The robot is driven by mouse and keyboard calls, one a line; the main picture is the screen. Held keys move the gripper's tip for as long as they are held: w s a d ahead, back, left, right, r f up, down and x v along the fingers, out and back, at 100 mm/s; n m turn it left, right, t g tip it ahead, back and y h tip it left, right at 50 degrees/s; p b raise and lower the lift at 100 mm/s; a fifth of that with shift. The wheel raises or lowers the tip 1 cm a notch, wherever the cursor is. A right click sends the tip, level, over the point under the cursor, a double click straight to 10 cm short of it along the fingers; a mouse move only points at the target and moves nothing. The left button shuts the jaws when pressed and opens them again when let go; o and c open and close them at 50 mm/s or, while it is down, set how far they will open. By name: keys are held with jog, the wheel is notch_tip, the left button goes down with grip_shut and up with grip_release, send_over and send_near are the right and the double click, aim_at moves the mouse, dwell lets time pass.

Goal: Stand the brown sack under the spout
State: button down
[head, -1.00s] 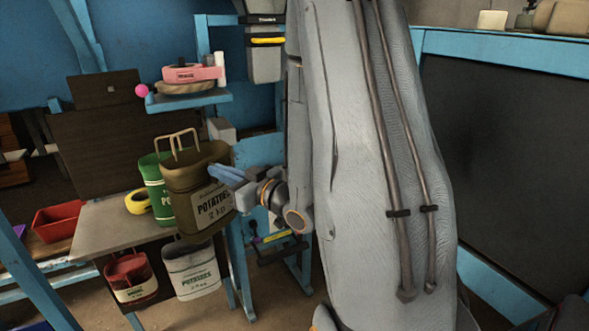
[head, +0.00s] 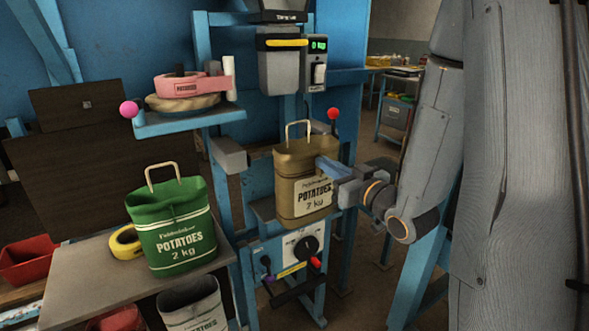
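The brown sack (head: 290,163), labelled "POTATOES 2 kg", is upright with its pale handle up. It is below the grey spout (head: 278,72), in front of the blue stand. My gripper (head: 328,170) comes from the right and is shut on the sack's right side; one blue finger lies across its front and the other is hidden. The sack's base is by a small blue shelf (head: 262,209); I cannot tell whether it rests on it.
A green potato sack (head: 172,225) and a yellow tape roll (head: 125,241) are on the table (head: 75,285) at left. A white sack (head: 192,306) is below. A dial panel (head: 302,243) is under the brown sack. A blue shelf (head: 190,122) with tape rolls juts out at left.

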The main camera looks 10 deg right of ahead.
aim_at(299, 147)
jog(key=p+x, duration=0.4)
jog(key=x, duration=1.1)
jog(key=shift+w+p, duration=0.15)
jog(key=shift+p, duration=0.25)
jog(key=shift+w+f+p, duration=0.1)
jog(key=shift+f+p, duration=0.65)
jog(key=shift+f, duration=1.15)
jog(key=c, duration=2)
grip_release()
jog(key=shift+f, duration=0.1)
